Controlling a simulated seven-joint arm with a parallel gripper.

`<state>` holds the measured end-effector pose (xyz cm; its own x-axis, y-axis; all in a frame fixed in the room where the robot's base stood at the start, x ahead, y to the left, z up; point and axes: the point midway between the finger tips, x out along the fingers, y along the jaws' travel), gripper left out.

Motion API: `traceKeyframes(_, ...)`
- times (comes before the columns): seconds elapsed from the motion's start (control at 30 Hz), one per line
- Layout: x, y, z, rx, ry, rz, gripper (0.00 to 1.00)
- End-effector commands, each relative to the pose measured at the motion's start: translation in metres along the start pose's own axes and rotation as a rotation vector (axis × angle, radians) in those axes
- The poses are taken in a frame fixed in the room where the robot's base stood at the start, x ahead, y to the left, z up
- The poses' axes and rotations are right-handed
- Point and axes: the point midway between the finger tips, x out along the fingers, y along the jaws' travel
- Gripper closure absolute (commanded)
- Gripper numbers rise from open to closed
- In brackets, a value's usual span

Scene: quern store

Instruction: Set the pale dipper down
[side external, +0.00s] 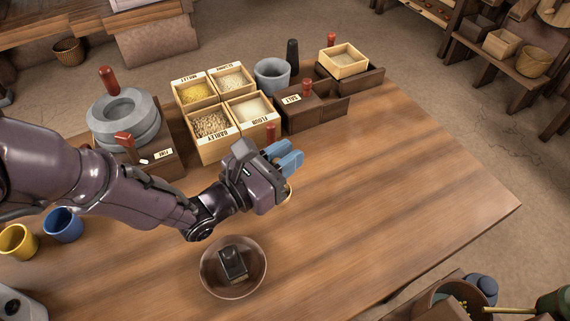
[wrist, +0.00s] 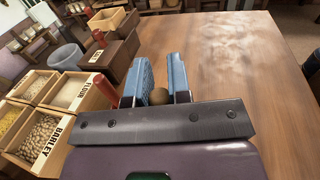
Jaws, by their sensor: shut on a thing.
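My gripper (side external: 291,161) is above the table, right of the flour box, its blue fingers pointing right. In the wrist view my gripper (wrist: 162,66) is shut on the pale dipper, whose round tan end (wrist: 158,97) shows between the fingers. In the side view only a thin pale edge of the dipper (side external: 289,192) shows below the fingers. My gripper hides the rest, and I cannot tell how high it is above the wood.
The table (side external: 400,190) is clear to the right. Behind are the barley box (side external: 212,128), flour box (side external: 247,110), salt box (side external: 296,110) and a grey pot (side external: 271,76). A brown bowl (side external: 212,282) holding a dark block (side external: 233,263) stands in front.

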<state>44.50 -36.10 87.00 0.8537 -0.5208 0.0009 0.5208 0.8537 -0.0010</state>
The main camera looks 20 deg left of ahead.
Motion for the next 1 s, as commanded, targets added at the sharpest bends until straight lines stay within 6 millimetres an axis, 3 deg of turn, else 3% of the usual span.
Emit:
traceKeyframes(0.17, -0.001, 0.001, -0.026, 0.002, 0.002, 0.001, 1.0)
traceKeyframes(0.57, -0.001, 0.001, -0.031, 0.001, 0.001, 0.001, 1.0)
traceKeyframes(0.6, -0.001, 0.001, -0.032, 0.002, 0.002, 0.001, 0.8)
traceKeyframes(0.7, -0.001, 0.001, -0.032, 0.001, 0.001, 0.001, 0.56)
traceKeyframes(1.0, -0.001, 0.001, -0.03, 0.001, 0.0, 0.001, 0.56)
